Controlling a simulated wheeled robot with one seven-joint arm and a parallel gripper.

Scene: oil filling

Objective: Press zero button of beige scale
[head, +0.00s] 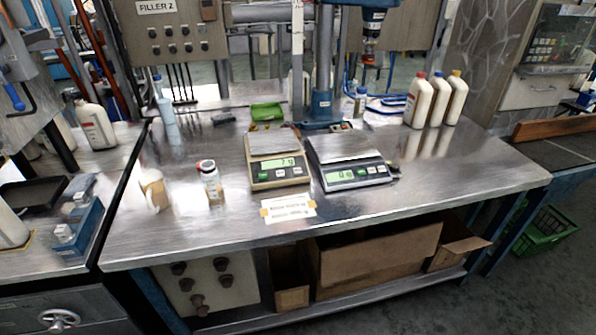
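The beige scale (277,163) stands on the metal table, left of a second, dark grey scale (348,160). Its display (285,163) is lit green and seems to read 7 g. Small buttons (281,176) sit below the display, one of them green; their labels are too small to read. The beige scale's metal pan (271,142) looks empty. The dark scale's display reads about 0 g. My gripper is not in view.
A small white bottle (209,181) and a white cup (154,190) stand left of the beige scale. A paper label (288,208) lies in front of it. A green tray (267,112) is behind it. Several capped bottles (435,100) stand at back right. The table's front right is clear.

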